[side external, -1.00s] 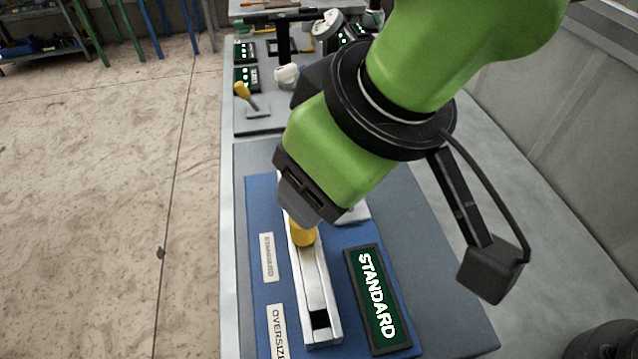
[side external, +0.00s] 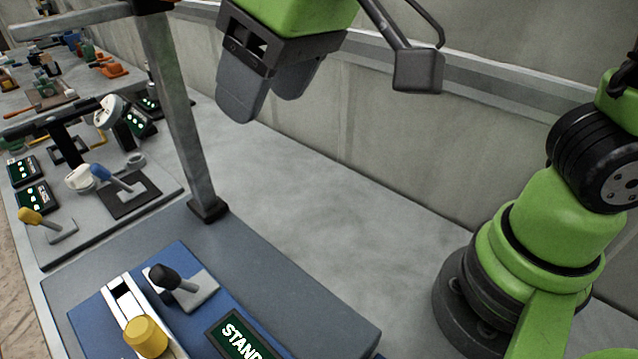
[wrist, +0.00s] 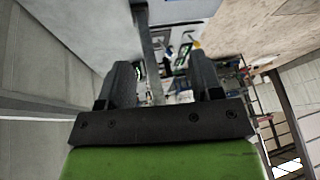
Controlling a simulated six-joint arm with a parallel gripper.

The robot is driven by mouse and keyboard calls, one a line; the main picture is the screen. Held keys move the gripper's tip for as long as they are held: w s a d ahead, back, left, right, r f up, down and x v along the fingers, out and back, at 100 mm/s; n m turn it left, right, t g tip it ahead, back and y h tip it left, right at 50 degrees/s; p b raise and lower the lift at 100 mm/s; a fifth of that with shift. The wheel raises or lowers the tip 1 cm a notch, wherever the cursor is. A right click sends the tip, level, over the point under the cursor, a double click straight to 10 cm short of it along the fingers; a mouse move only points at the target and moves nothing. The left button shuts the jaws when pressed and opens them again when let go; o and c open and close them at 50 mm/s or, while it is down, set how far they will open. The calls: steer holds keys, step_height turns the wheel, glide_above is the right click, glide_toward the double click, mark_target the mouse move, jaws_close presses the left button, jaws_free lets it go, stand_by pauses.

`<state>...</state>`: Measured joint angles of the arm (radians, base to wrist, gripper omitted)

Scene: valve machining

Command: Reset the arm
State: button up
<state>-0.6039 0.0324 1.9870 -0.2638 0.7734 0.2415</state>
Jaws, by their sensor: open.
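My gripper (side external: 268,100) hangs at the top of the side external view, high above the bench, with its two grey fingers apart and nothing between them. In the wrist view my gripper (wrist: 165,85) also shows two spread fingers and an empty gap. A yellow cylinder (side external: 146,337) sits on the metal slide track (side external: 122,291) on the blue mat (side external: 92,317), well below and apart from my gripper. A black-knobbed lever (side external: 172,280) stands beside the track.
A grey upright post (side external: 178,110) stands on the bench left of my gripper. A "STANDARD" sign (side external: 240,340) is partly cut off. The grey bench top (side external: 330,210) is clear.

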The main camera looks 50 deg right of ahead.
steer(key=s+d+r+m+t, duration=0.2)
steer(key=s+d+m, duration=0.4)
steer(key=s+d, duration=0.4)
steer(key=d, duration=0.3)
steer(key=shift+s+d+t+h, duration=0.3)
steer(key=shift+s+d, duration=0.05)
steer(key=shift+d, duration=0.05)
